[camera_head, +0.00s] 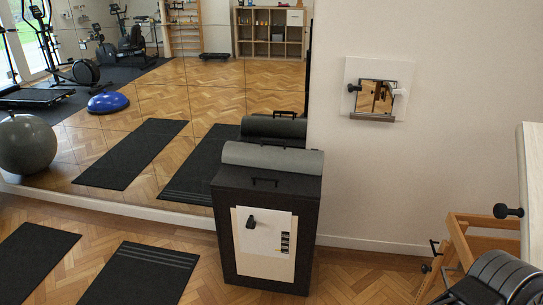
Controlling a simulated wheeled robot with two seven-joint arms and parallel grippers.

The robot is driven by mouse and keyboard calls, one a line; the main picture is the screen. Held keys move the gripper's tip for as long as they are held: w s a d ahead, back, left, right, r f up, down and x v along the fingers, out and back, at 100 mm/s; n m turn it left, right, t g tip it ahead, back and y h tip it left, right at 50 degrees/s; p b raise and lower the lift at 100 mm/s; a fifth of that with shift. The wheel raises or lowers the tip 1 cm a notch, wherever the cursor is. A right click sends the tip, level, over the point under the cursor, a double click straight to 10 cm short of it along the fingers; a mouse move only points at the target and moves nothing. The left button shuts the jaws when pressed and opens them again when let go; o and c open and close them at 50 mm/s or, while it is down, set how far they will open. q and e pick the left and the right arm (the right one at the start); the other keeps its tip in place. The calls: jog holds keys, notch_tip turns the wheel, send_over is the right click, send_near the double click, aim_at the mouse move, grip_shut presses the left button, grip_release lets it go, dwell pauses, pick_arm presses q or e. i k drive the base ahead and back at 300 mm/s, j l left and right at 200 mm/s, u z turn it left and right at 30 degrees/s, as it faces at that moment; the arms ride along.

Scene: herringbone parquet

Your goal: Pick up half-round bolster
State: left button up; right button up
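A grey half-round bolster (272,158) lies lengthwise on top of a black cabinet (225,220) with a pale front panel. Its rounded side faces up. It lies toward the back of the cabinet top, near the mirror, where its reflection shows behind it. A small black handle (265,182) stands on the cabinet top in front of the bolster. Neither of my grippers shows in the head view, and nothing is touching the bolster.
Black mats (140,272) lie on the parquet at the lower left. A grey exercise ball (27,145) is at the left. A large mirror (200,95) covers the left wall. Wooden equipment (480,225) and a black ribbed object (505,278) are at the right. Floor shows right of the cabinet.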

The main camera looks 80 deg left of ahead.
aim_at(283, 158)
jog(key=u, duration=2.9)
jog(key=i+j+z, duration=0.1)
jog(key=z, duration=0.25)
jog(key=i+j+z, duration=0.1)
jog(key=z, duration=0.25)
jog(key=j+z, duration=0.1)
jog(key=z, duration=0.25)
jog(key=i+j+z, duration=0.15)
jog(key=j, duration=0.3)
jog(key=i+j+z, duration=0.1)
jog(key=j, duration=0.35)
jog(key=i+j+z, duration=0.15)
jog(key=j, duration=0.35)
jog(key=i+j+z, duration=0.15)
jog(key=j, duration=0.3)
jog(key=j+z, duration=0.15)
jog(key=j, duration=0.35)
